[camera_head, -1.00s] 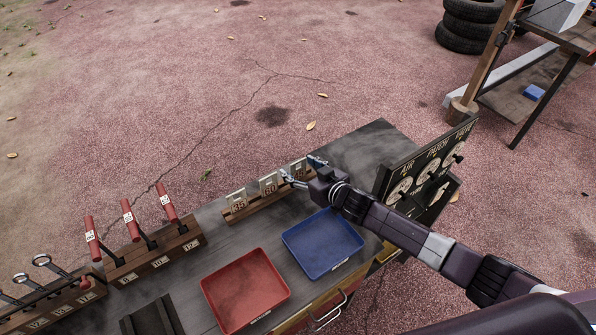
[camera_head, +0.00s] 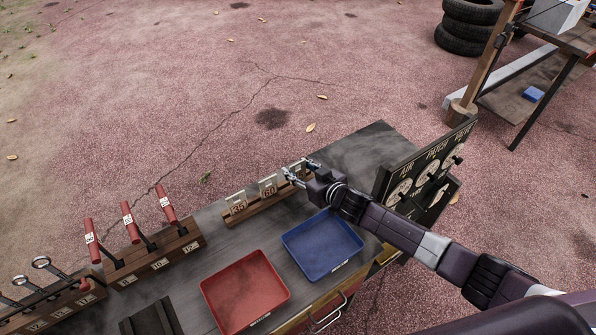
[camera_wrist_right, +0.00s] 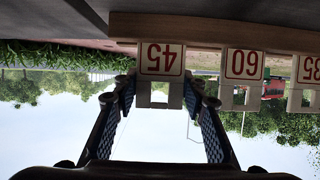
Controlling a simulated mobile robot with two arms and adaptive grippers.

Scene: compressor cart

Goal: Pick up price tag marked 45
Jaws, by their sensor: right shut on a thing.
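The price tag marked 45 (camera_wrist_right: 162,58) is a white plate with red digits, upside down in the right wrist view. It stands at the wooden tag rail (camera_head: 262,207), at the end nearest the gauge board. My right gripper (camera_head: 301,169) is shut on this tag, with one finger on each side of it. In the head view the fingers hide most of the tag. The tags marked 60 (camera_head: 268,187) and 35 (camera_head: 238,203) stand beside it on the rail. My left gripper is not in view.
A blue tray (camera_head: 335,253) and a red tray (camera_head: 237,317) lie on the cart top in front of the rail. The gauge board (camera_head: 425,165) stands at the right end. Red-handled tools (camera_head: 128,222) stand in a wooden rack to the left. The far right cart top is bare.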

